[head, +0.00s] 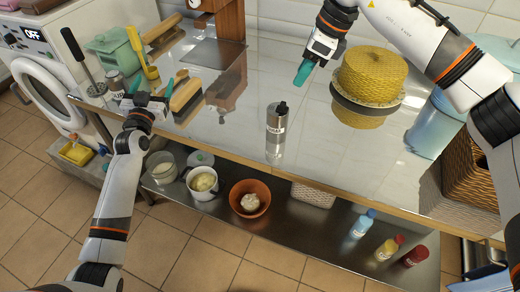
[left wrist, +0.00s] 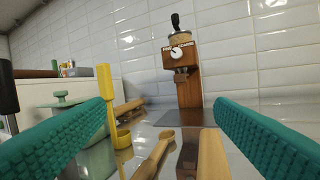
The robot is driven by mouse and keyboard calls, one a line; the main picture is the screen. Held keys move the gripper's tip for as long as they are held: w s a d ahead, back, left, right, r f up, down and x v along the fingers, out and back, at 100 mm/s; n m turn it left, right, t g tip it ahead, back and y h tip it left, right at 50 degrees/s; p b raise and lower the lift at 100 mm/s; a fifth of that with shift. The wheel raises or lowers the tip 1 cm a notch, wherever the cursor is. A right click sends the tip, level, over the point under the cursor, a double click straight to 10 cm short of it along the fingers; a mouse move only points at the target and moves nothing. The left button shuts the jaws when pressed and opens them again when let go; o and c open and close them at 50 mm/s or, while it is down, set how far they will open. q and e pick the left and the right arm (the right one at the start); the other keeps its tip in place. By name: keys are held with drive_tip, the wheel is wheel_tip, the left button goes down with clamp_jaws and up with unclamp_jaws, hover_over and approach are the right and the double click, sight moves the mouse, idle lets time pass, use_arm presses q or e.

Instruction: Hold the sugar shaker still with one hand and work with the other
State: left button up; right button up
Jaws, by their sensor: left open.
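A steel cylinder with a dark top and a white label, which looks like the sugar shaker (head: 276,122), stands upright on the shiny worktop (head: 235,155) near its front edge. Its label is too small to read. Nothing touches it. My left gripper (head: 152,88) is open at the worktop's left end, well left of the shaker and close to a wooden brush (head: 186,95). Its teal fingers stand wide apart in the left wrist view (left wrist: 160,125), with nothing held between them. My right gripper (head: 304,73) is behind and right of the shaker, pointing down; its fingers overlap, hiding the gap.
A yellow woven cake-like thing (head: 372,72) and blue canister (head: 435,125) stand right. Bowls and bottles fill the lower shelf. Worktop around the shaker is clear.

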sight(280, 121)
use_arm(q)
drive_tip(key=s+d+f+h, duration=0.1)
drive_tip(key=d+f, duration=0.1)
drive_tip(key=d, duration=0.2)
drive_tip(key=s+d+f+m+g+h, duration=0.1)
drive_tip(key=s+d+f, duration=0.1)
drive_tip(key=d, duration=0.3)
drive_tip(key=s+d+f+m+h, duration=0.1)
drive_tip(key=d+f, duration=0.1)
drive_tip(key=d, duration=0.3)
drive_tip(key=shift+s+d+h, duration=0.25)
drive_tip(key=shift+s+h, duration=0.05)
drive_tip(key=shift+s, duration=0.1)
drive_tip(key=s+d+h, duration=0.1)
drive_tip(key=s+d, duration=0.2)
drive_tip(key=d, duration=0.2)
drive_tip(key=s+d+f+g+h, duration=0.1)
drive_tip(key=s+d, duration=0.2)
drive_tip(key=d, duration=0.2)
drive_tip(key=s+d+f+m+g+h, duration=0.1)
drive_tip(key=s+d, duration=0.2)
drive_tip(key=d, duration=0.2)
drive_tip(key=shift+s+d+h, duration=0.1)
drive_tip(key=shift+d+h, duration=0.2)
drive_tip(key=shift+d, duration=0.35)
drive_tip(key=shift+w+d+r, duration=0.1)
drive_tip(key=shift+w+d, duration=0.05)
drive_tip(key=shift+w, duration=0.25)
drive_tip(key=x, duration=1.1)
drive_tip(key=c, duration=1.1)
